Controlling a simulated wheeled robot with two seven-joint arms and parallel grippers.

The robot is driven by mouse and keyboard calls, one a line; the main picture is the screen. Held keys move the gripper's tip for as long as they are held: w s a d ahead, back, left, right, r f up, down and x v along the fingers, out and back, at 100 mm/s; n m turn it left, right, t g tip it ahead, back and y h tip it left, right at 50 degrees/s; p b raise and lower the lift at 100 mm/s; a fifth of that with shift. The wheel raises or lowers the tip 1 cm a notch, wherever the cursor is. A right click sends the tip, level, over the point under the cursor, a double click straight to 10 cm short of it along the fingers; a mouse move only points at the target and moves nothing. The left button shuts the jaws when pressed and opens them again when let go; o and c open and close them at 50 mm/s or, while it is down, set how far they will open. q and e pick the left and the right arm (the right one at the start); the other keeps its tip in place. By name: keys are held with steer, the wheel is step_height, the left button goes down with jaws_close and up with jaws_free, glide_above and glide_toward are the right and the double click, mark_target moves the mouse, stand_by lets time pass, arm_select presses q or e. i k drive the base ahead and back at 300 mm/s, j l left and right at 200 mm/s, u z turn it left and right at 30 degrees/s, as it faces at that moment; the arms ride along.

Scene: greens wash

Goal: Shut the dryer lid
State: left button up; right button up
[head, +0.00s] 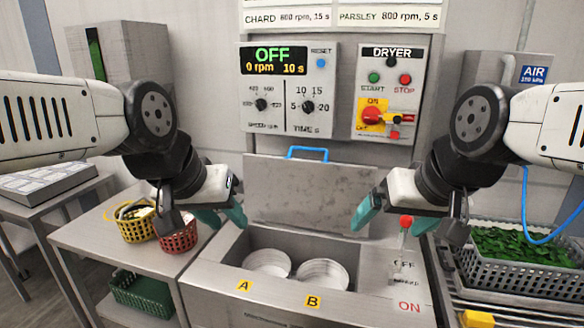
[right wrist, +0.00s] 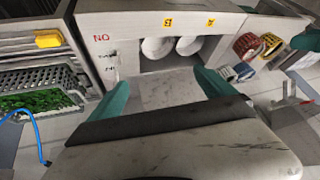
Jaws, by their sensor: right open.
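The dryer lid (head: 310,195) is a grey metal panel with a blue handle (head: 307,152) at its top edge. It stands raised behind the dryer opening. The dryer (head: 225,272) is open, showing two white round drums (head: 268,263) inside, marked A and B. My left gripper (head: 222,216) is open and empty, left of the lid, above the dryer's left edge. My right gripper (head: 395,218) is open and empty, right of the lid, near the red-tipped lever. In the right wrist view, a grey panel that looks like the lid (right wrist: 165,88) shows between the teal fingers.
A red-tipped lever (head: 406,222) with OFF and ON marks stands on the dryer's right. Yellow (head: 137,226) and red (head: 179,238) baskets sit on the left table. A control panel (head: 288,90) hangs behind.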

mark_target(325, 195)
steer(key=i+j, duration=0.1)
steer(key=j, duration=1.05)
steer(key=i+j+u, duration=0.1)
steer(key=j, duration=0.5)
steer(key=i+j, duration=0.1)
steer(key=j, duration=0.45)
steer(key=i+j, duration=0.6)
steer(key=j, duration=0.2)
steer(key=u, duration=0.05)
